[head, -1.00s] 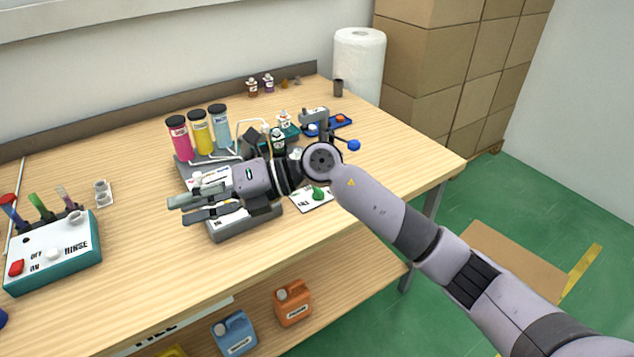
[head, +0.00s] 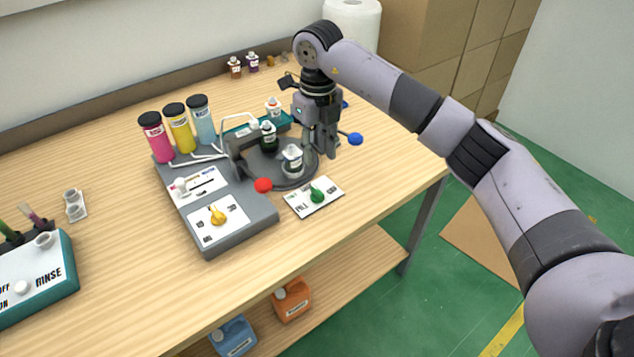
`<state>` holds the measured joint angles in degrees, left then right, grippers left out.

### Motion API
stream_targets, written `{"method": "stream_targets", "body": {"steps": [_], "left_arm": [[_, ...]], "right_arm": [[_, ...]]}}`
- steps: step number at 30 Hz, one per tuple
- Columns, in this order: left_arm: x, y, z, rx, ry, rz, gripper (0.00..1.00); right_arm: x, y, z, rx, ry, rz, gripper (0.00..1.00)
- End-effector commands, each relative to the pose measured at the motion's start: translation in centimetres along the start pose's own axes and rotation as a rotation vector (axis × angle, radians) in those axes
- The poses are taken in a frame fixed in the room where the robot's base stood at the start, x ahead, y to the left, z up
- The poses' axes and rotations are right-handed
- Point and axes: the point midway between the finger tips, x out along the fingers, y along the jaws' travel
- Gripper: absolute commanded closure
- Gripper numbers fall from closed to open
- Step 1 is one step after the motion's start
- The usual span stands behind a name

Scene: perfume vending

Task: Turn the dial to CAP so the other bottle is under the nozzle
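A yellow dial (head: 217,214) sits on a white panel on the front of the grey dispensing machine (head: 240,240). A green dial (head: 317,195) sits on a separate white plate right of the machine. Their lettering is too small to read. My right gripper (head: 322,155) points down behind and right of the pale-capped bottle, apart from both dials. Its finger gap is unclear, and it hides part of the area behind. My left gripper is out of view.
Pink, yellow and blue cylinders (head: 180,130) stand at the machine's back. A red knob (head: 263,185) and a blue knob (head: 355,139) stick out beside the turntable. The rinse box (head: 40,280) is at left.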

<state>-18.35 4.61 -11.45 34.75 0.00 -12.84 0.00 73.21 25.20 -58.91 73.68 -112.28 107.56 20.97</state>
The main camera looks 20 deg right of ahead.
Motion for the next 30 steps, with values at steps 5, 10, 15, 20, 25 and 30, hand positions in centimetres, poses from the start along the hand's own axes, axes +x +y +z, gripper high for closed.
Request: {"method": "stream_targets", "body": {"steps": [5,10,15,20,25,30], "left_arm": [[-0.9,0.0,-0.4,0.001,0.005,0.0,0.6],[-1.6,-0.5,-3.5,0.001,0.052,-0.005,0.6],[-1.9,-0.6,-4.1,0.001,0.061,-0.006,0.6],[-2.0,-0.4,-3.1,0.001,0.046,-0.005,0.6],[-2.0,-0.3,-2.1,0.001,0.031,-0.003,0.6],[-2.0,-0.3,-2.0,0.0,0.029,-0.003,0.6]], "right_arm": [[4.0,0.1,-0.1,0.001,0.004,0.003,0.69],[7.5,0.1,-0.1,0.0,0.003,0.004,0.69],[10.2,0.2,0.0,-0.001,0.001,0.004,0.69],[11.4,0.1,0.0,0.0,0.0,0.003,0.69],[11.8,0.1,0.0,-0.001,-0.001,0.002,0.69],[11.7,0.1,0.0,-0.001,-0.001,0.002,0.71]]}}
